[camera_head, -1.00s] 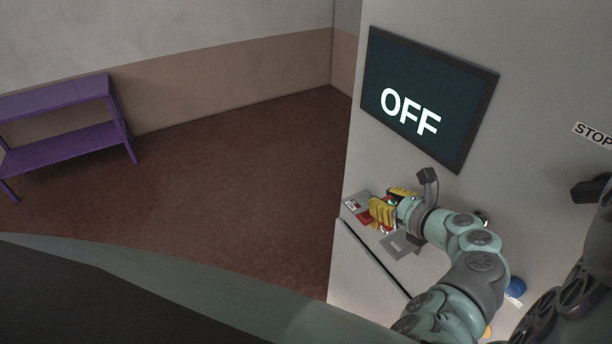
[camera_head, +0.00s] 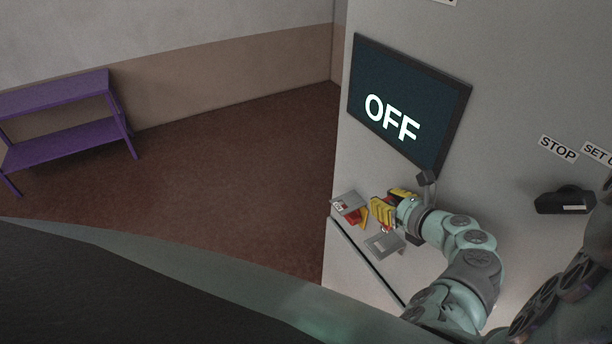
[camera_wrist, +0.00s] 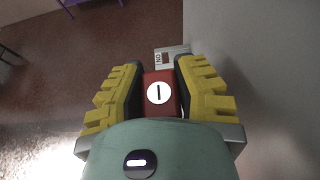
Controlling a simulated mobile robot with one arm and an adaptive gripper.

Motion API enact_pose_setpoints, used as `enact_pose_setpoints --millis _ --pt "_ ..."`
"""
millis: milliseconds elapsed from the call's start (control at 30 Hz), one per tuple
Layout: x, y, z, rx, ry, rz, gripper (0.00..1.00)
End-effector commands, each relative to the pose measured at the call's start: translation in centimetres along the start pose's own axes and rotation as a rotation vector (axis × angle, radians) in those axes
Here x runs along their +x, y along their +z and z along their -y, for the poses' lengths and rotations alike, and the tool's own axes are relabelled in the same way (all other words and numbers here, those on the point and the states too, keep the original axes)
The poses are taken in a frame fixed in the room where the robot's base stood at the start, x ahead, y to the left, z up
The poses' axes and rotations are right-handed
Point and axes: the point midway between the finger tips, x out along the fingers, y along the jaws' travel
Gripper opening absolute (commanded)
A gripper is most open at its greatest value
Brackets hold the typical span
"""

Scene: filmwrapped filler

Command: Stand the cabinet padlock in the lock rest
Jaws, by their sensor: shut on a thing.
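My gripper (camera_head: 382,212) has yellow ribbed fingers and is beside the cabinet's light face. In the wrist view its fingers (camera_wrist: 158,92) are shut on a red block with a white disc marked with a bar, which looks like the cabinet padlock (camera_wrist: 171,106). In the head view the fingers mostly hide the padlock; only a little red shows below them. A grey plate (camera_head: 384,246) sits below the gripper; I cannot tell whether it is the lock rest. The padlock's shackle is not clear to me.
A grey plate with a red and white label (camera_head: 347,203) and a red-yellow part (camera_head: 360,217) are just left of the gripper. A screen reading OFF (camera_head: 405,105) is above. A black box (camera_head: 565,200) is at right. A purple shelf (camera_head: 65,140) stands far left, with open floor between.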

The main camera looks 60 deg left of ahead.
Motion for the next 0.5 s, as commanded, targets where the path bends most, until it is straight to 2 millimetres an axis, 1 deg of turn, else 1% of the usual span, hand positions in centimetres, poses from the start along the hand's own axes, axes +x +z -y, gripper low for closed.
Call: enact_pose_setpoints --millis 33,500 --pt "0.2 -0.5 0.1 0.001 -0.002 0.001 0.0" --pt "1.2 -2.9 0.1 -0.001 -0.004 0.003 0.0"
